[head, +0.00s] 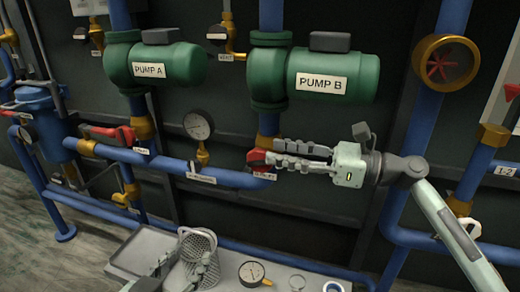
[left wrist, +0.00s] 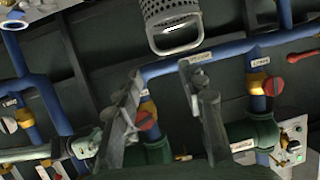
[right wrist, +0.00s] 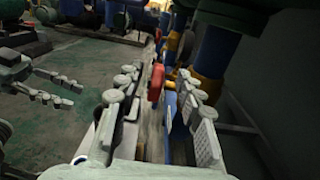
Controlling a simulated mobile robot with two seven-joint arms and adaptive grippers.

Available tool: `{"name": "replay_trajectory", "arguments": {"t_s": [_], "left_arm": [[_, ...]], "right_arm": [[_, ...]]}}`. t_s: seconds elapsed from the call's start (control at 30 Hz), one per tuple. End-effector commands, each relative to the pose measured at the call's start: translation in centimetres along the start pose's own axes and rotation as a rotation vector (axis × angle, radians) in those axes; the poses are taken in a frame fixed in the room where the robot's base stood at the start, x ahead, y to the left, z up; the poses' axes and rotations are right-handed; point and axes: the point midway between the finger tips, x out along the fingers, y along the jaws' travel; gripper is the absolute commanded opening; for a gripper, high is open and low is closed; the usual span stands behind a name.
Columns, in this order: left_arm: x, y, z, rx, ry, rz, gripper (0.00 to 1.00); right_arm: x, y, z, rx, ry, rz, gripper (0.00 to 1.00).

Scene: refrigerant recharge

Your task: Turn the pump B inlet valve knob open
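The pump B inlet valve knob (head: 257,157) is red and sits on the brass valve below the green pump B (head: 320,78). My right gripper (head: 280,153) reaches in from the right, its fingertips at the knob. In the right wrist view the red knob (right wrist: 156,82) lies between the spread fingers (right wrist: 158,98), with a gap visible on both sides. The knob (left wrist: 145,120) also shows in the left wrist view, beyond my left fingers. My left gripper (left wrist: 160,72) is open and empty; in the head view it is low, partly seen near the tray.
A grey tray (head: 127,262) with a perforated basket (head: 198,247) and a loose gauge (head: 252,272) is at the bottom. Pump A (head: 165,65) stands left, with another red valve handle (head: 115,134) below. A pressure gauge (head: 198,125) and a blue pipe (head: 228,179) are close to the knob.

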Motion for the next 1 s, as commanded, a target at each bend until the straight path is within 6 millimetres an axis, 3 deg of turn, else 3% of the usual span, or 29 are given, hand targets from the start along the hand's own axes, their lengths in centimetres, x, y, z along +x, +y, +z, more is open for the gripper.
{"name": "replay_trajectory", "arguments": {"t_s": [0.1, 0.3, 0.67, 0.93, 1.0], "left_arm": [[0.0, 0.1, -0.1, -0.001, 0.009, 0.002, 0.4], [0.1, 0.2, -0.5, -0.002, 0.024, 0.005, 0.4], [0.1, 0.3, -0.6, -0.003, 0.028, 0.006, 0.4], [0.1, 0.3, -0.5, -0.003, 0.028, 0.007, 0.4], [0.1, 0.3, -0.5, -0.003, 0.027, 0.007, 0.4]], "right_arm": [[2.1, 0.0, 0.1, 0.0, -0.002, 0.001, 0.37], [4.5, 0.0, 0.0, 0.0, -0.001, 0.0, 0.37], [5.1, 0.0, 0.0, 0.0, 0.001, -0.001, 0.37], [5.0, 0.0, 0.0, 0.0, 0.001, -0.001, 0.04], [5.0, 0.0, 0.0, 0.0, 0.001, -0.001, 0.0]]}}
